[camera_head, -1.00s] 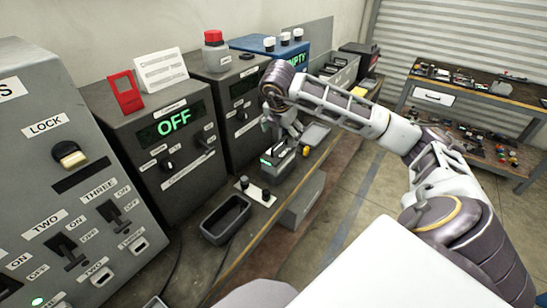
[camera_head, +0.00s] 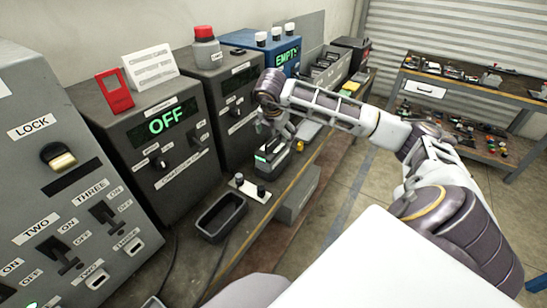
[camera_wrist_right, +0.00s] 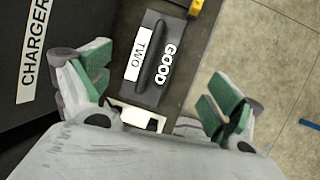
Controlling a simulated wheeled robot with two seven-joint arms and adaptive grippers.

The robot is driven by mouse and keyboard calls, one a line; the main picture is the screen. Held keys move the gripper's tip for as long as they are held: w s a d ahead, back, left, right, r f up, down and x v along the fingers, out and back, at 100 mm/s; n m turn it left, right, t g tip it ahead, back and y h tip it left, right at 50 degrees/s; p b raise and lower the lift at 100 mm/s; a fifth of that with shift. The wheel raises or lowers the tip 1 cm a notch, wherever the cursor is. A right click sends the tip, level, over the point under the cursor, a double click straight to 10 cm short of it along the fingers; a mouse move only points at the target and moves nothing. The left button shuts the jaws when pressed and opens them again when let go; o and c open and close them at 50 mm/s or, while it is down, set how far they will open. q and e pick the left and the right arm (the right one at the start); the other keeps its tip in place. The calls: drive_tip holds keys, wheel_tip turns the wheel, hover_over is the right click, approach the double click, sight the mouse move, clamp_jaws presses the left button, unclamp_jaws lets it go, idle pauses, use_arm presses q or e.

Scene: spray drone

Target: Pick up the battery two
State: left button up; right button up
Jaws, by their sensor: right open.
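Battery two (camera_wrist_right: 164,62) is a dark box with a raised bar handle, a white "TWO" label and the word "GOOD". It sits on the bench beside the charger (camera_wrist_right: 30,45). In the head view the battery (camera_head: 272,158) shows a small lit green display, partly covered by my right gripper (camera_head: 276,138) just above it. In the right wrist view my right gripper (camera_wrist_right: 160,88) is open, its green-padded fingers apart on either side of the battery's near end. Nothing is held. My left gripper is out of view.
Grey control boxes stand along the wall, one reading "OFF" (camera_head: 165,121). A blue box (camera_head: 287,57) reads "EMPTY". A cluttered workbench (camera_head: 470,90) stands at right.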

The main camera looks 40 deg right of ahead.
sight(276, 144)
drive_tip(key=x, duration=0.3)
drive_tip(key=shift+f, duration=0.15)
drive_tip(key=shift+w+d+f, duration=0.15)
drive_tip(key=shift+f, duration=0.25)
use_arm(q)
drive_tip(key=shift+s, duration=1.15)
use_arm(e)
drive_tip(key=shift+f, duration=0.1)
drive_tip(key=shift+w+d+f, duration=0.2)
drive_tip(key=shift+w+f, duration=0.15)
drive_tip(key=shift+f, duration=0.15)
drive_tip(key=x, duration=0.2)
drive_tip(key=shift+w+d+f+p, duration=0.2)
drive_tip(key=shift+w+p, duration=0.1)
drive_tip(key=shift+p, duration=0.1)
drive_tip(key=shift+w+d+f, duration=0.1)
drive_tip(key=shift+w+f, duration=0.05)
drive_tip(key=shift+f, duration=0.35)
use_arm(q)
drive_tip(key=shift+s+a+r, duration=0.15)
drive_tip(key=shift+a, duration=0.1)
